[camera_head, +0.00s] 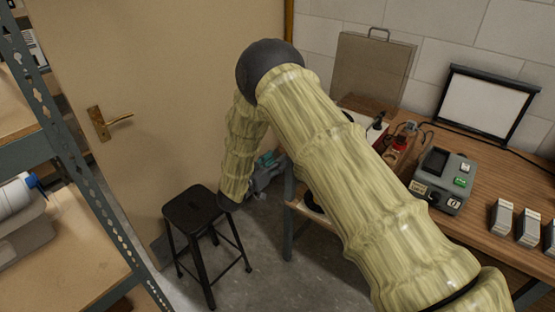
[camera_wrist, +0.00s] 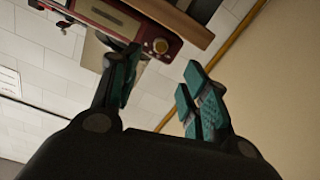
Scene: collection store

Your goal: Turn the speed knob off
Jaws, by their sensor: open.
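A dark red device (camera_wrist: 140,24) shows at the top of the wrist view, with the picture turned over. My gripper (camera_wrist: 160,70) is open and empty, with teal fingers apart; the knob appears between and beyond the fingertips, not touched. In the head view my gripper (camera_head: 266,168) hangs beside the table's left end, partly hidden by my arm. A red and white device (camera_head: 374,131) shows on the table there, partly behind my arm; its front is hidden.
The wooden table (camera_head: 485,182) carries a grey instrument (camera_head: 443,180) with a green button, several small grey boxes (camera_head: 502,216) and a framed panel (camera_head: 487,106). A black stool (camera_head: 195,208) stands left of the table. A metal shelf (camera_head: 75,155) is at far left, before a door (camera_head: 165,90).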

